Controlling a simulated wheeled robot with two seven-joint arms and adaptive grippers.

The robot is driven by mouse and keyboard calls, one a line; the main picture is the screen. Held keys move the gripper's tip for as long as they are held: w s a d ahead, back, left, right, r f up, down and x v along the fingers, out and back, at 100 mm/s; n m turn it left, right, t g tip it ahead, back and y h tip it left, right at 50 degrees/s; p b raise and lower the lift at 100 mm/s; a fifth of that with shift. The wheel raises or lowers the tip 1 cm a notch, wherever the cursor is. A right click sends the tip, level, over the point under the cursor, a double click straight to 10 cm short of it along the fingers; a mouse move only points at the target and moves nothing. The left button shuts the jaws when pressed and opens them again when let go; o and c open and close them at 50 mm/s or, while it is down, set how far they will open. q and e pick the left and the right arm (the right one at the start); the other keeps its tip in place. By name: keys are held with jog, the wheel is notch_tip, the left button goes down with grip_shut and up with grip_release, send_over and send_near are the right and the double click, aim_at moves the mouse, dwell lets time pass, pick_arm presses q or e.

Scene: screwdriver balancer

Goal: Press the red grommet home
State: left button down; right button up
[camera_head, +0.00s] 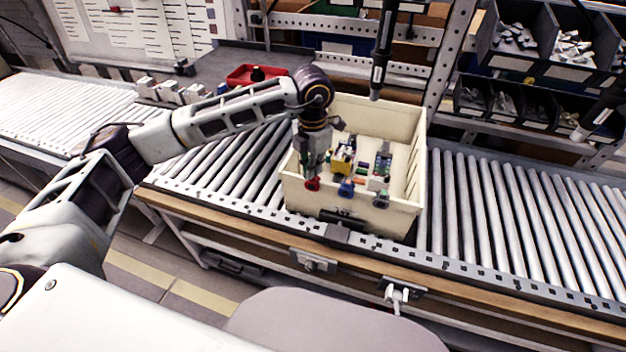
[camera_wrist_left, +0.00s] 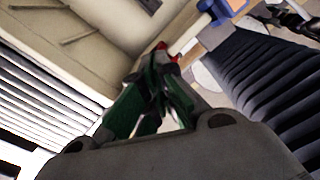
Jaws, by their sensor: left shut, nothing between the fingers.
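The red grommet (camera_head: 312,184) sits at the front left wall of the cream bin (camera_head: 410,165). My left gripper (camera_head: 315,170) points down just above it, its fingers shut and empty. In the left wrist view the green fingers (camera_wrist_left: 157,65) come together, and a little red of the grommet (camera_wrist_left: 161,46) shows at their tips. The fingers hide most of the grommet there, so I cannot tell whether they touch it or how deep it sits. My right gripper is not in view.
A blue grommet (camera_head: 346,188) and a dark grey one (camera_head: 381,200) sit along the same front wall. Small coloured parts lie inside the bin. A dark screwdriver (camera_head: 380,60) hangs above the bin's back. The roller conveyor (camera_head: 500,210) to the right is clear.

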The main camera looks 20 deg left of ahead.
pick_arm(q)
jog(key=shift+r, duration=0.1)
jog(key=shift+w+r+p, duration=0.1)
jog(key=shift+r+p, duration=0.2)
jog(key=shift+r, duration=0.2)
jog(key=shift+d+r+p, duration=0.1)
jog(key=shift+r+p, duration=0.75)
jog(key=shift+r, duration=1.1)
